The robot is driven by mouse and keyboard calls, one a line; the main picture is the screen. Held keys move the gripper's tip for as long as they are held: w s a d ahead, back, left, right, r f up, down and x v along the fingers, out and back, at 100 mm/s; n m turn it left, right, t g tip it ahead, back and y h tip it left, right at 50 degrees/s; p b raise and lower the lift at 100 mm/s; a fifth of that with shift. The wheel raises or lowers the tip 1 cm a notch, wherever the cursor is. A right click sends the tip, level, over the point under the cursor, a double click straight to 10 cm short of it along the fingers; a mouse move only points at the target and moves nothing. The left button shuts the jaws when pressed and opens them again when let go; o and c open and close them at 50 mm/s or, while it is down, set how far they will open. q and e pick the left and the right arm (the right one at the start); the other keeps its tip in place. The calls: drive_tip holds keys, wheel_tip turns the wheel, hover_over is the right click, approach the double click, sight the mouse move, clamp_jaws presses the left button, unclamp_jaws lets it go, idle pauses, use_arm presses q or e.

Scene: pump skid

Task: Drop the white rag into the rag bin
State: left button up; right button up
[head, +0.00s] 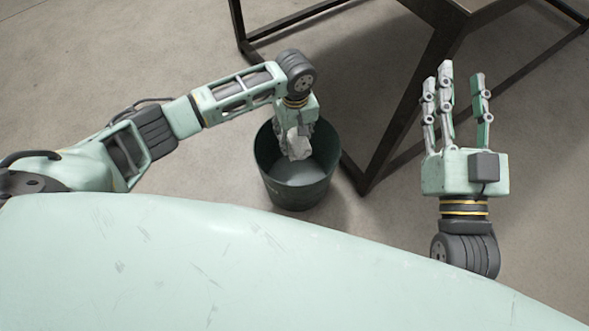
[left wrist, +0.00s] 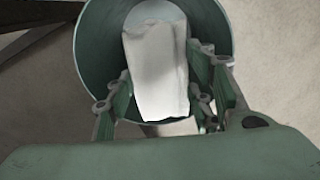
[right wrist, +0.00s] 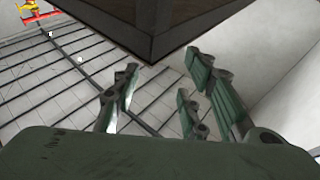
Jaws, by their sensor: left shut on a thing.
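The white rag (head: 299,144) hangs from my left gripper (head: 302,135) over the mouth of the rag bin (head: 295,192). In the left wrist view the rag (left wrist: 157,70) is between the fingers of my left gripper (left wrist: 160,100), with the round green bin (left wrist: 92,45) around and beyond it. The gripper is shut on the rag. The bin is dark green, open at the top and stands on the floor. My right gripper (head: 458,95) is raised at the right, its fingers apart and empty; it also shows in the right wrist view (right wrist: 155,95).
A dark metal frame (head: 400,115) with a top (head: 480,8) stands behind and right of the bin; one leg reaches the floor close beside it. The right wrist view shows a dark-edged block (right wrist: 150,25) above the fingers. Concrete floor (head: 130,50) is clear at the upper left.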

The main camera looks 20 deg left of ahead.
use_arm(q)
drive_tip(key=shift+f+b, duration=0.45)
drive_tip(key=shift+b, duration=0.05)
use_arm(e)
drive_tip(key=shift+s+r+t+y, duration=0.2)
drive_tip(key=shift+s+r+t, duration=0.3)
drive_tip(key=shift+r, duration=0.35)
drive_tip(key=shift+s+r+t+y, duration=0.25)
drive_tip(key=shift+r+t, duration=0.3)
drive_tip(key=shift+r, duration=0.3)
drive_tip(key=shift+s+r+t+y, duration=0.15)
drive_tip(key=shift+s+r+t, duration=0.35)
drive_tip(key=shift+r, duration=0.35)
use_arm(q)
drive_tip(key=o, duration=1.2)
drive_tip(key=shift+r, duration=0.1)
wheel_tip(320, 180, up, 12)
drive_tip(key=shift+f, duration=0.1)
